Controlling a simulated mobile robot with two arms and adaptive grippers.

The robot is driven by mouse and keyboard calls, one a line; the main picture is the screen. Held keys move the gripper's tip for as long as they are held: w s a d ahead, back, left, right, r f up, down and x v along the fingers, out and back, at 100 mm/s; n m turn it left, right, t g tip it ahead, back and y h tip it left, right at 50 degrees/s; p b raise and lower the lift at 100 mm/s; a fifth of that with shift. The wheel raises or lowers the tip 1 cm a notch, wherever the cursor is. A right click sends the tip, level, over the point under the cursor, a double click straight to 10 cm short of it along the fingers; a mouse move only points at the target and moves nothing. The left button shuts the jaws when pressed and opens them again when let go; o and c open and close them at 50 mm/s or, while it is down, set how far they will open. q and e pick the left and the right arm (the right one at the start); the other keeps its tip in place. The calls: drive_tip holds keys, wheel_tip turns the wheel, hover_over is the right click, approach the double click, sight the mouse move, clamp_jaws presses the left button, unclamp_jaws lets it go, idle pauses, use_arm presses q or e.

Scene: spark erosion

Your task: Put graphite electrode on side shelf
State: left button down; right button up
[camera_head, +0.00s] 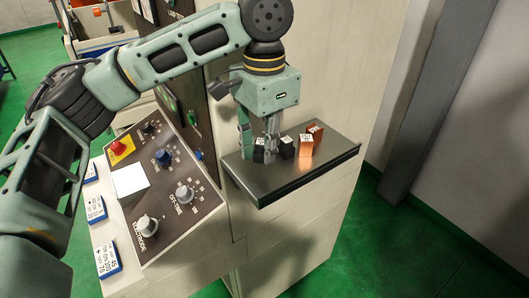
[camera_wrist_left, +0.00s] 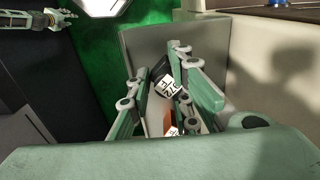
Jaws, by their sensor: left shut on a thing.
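My left gripper (camera_head: 259,150) points down over the left end of the metal side shelf (camera_head: 300,176). Its fingers are shut on a dark graphite electrode (camera_head: 261,157) with a white label. I cannot tell whether the block touches the shelf. Another dark block (camera_head: 287,149) stands just to the right of it. In the left wrist view a black labelled block (camera_wrist_left: 161,73) shows between the fingers. What looks like my right gripper (camera_wrist_left: 58,17) is small at the top left of that view, its jaws too small to judge.
Two copper-coloured blocks (camera_head: 306,147) stand on the shelf right of the dark ones. The control panel (camera_head: 160,170), with knobs and a red button (camera_head: 119,145), lies left of the shelf.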

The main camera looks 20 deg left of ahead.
use_arm(q)
wheel_tip(320, 180, down, 4)
drive_tip(key=shift+r+p, duration=0.25)
drive_tip(key=shift+p, duration=0.7)
drive_tip(key=shift+w+a+f, duration=0.1)
drive_tip(key=shift+w+f, duration=0.05)
drive_tip(key=shift+f, duration=0.25)
drive_tip(key=shift+f, duration=0.1)
drive_tip(key=c, duration=1.6)
unclamp_jaws()
drive_tip(key=shift+r+b, duration=0.35)
drive_tip(key=shift+r, duration=0.15)
wheel_tip(320, 180, up, 10)
drive_tip(key=shift+b, duration=1.25)
drive_tip(key=shift+r, duration=0.7)
